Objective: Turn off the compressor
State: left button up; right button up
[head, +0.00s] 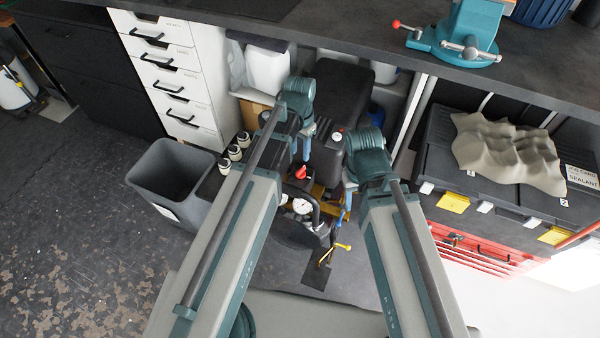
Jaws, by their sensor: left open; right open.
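The compressor (327,178) is a dark machine under the workbench, with a black body, a red knob (301,173) and a round white-faced gauge (302,206). My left gripper (306,150) is open and points down just above and behind the red knob. My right gripper (345,212) is open at the compressor's right side, partly hidden by its own wrist. My arms cover parts of the compressor. I cannot tell whether either gripper touches it.
A grey bin (172,183) stands to the left, near white drawers (168,75). Black cases and red drawers (482,252) are at the right. The workbench top (350,35) overhangs behind and carries a teal vise (465,35). Open floor (75,215) lies at left.

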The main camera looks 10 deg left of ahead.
aim_at(300, 170)
pick_arm(q)
notch_tip(300, 170, down, 9)
jog(key=b, duration=0.8)
grip_shut()
